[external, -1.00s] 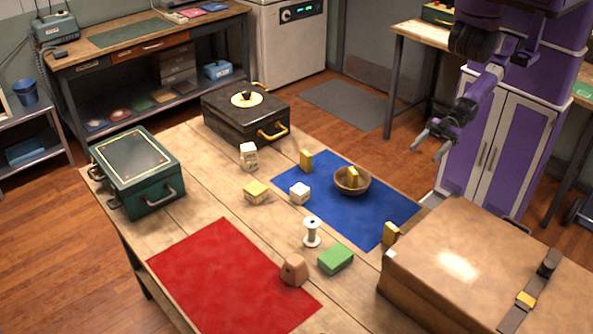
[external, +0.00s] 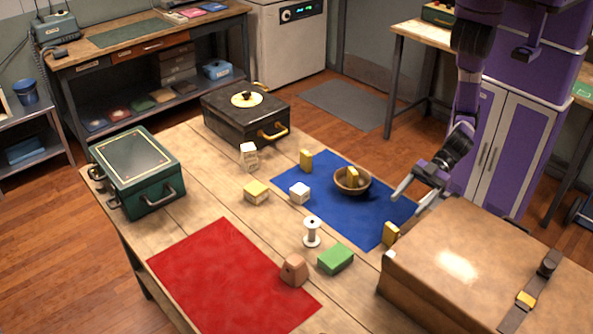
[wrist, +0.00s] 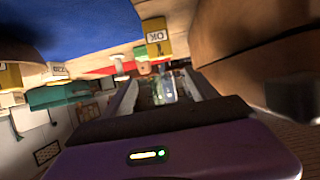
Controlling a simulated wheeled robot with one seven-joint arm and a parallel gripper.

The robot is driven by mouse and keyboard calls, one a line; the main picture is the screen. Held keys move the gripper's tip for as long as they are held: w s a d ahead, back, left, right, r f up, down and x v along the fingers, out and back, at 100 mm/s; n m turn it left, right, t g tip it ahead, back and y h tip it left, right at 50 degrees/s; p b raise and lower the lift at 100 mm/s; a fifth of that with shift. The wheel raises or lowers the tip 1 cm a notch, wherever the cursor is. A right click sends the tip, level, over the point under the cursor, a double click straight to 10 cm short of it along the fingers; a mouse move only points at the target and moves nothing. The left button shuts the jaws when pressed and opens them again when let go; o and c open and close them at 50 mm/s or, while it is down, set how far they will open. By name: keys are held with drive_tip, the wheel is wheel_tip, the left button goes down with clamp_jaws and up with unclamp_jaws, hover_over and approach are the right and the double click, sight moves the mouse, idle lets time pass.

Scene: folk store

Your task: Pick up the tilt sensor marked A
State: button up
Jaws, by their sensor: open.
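No letter A can be read on any piece, so I cannot tell which is the tilt sensor. Small yellow blocks stand at the back of the blue mat (external: 306,160), inside the wooden bowl (external: 352,176), and beside the brown case (external: 391,234). A lower yellow-topped block (external: 256,192) lies left of the mat. My gripper (external: 411,198) is open and empty above the mat's right edge, near the case. In the wrist view, a yellow block (wrist: 157,35) with dark, unclear letters is ahead of my open fingers (wrist: 162,90).
The large brown case (external: 450,250) fills the table's right end. A white spool (external: 311,232), a green block (external: 336,259), a pinkish block (external: 294,271) and white blocks (external: 299,193) stand on the table. The red mat (external: 225,275) is clear except near its right edge.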

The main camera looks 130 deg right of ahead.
drive_tip(key=w+r+m+h, duration=0.1)
drive_tip(key=w+r, duration=0.2)
approach(389, 233)
drive_tip(key=x, duration=0.4)
drive_tip(key=shift+w, duration=0.15)
drive_tip(key=shift+x, duration=0.9)
drive_tip(key=shift+p+x, duration=0.3)
drive_tip(key=shift+x, duration=2.65)
drive_tip(key=shift+f, duration=0.1)
drive_tip(key=c, duration=1.4)
clamp_jaws()
